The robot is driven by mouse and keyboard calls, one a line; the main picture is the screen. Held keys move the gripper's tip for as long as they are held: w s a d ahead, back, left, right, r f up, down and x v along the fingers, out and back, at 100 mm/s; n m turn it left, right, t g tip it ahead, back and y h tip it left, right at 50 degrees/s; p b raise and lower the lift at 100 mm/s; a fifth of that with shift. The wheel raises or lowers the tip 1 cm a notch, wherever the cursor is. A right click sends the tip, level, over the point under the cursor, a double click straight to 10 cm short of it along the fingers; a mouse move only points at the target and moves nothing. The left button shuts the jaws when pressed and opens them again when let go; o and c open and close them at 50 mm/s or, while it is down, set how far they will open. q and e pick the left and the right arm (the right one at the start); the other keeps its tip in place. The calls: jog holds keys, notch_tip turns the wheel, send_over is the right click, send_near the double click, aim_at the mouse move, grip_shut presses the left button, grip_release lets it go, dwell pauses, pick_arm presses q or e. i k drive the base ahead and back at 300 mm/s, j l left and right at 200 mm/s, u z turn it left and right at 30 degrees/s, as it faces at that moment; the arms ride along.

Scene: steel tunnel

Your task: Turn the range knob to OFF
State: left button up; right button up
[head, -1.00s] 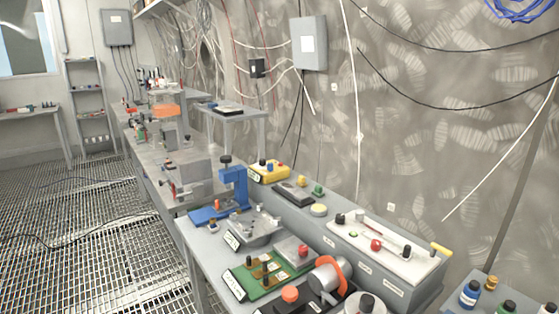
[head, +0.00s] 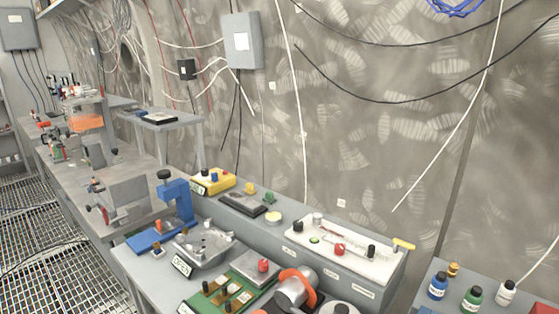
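Neither of my grippers is in view. No knob can be read as the range knob, and no OFF mark is legible at this size. A small yellow box (head: 214,182) with small knobs or posts on top sits on the back ledge of the workbench. A dark flat device (head: 256,205) lies to its right. A white panel (head: 369,258) with black and red knobs lies farther right on the ledge. A green board (head: 216,301) with dark posts lies at the front of the bench.
A blue clamp stand (head: 175,203) rises on the bench's left. An orange-ringed metal cylinder (head: 296,288) stands at the front. Small bottles (head: 438,286) stand on a separate surface at right. A grey box (head: 242,41) hangs on the wall.

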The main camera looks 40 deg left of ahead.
aim_at(205, 172)
jog(key=j+z, duration=0.15)
jog(key=j, duration=0.25)
jog(key=k+j+z, duration=0.2)
jog(key=j, duration=0.25)
jog(key=j+z, duration=0.15)
jog(key=j, duration=0.25)
jog(key=k+j+z, duration=0.15)
jog(key=j, duration=0.25)
jog(key=k+j+z, duration=0.2)
jog(key=j, duration=0.2)
jog(key=j+z, duration=0.15)
jog(key=j, duration=0.2)
jog(key=k, duration=0.05)
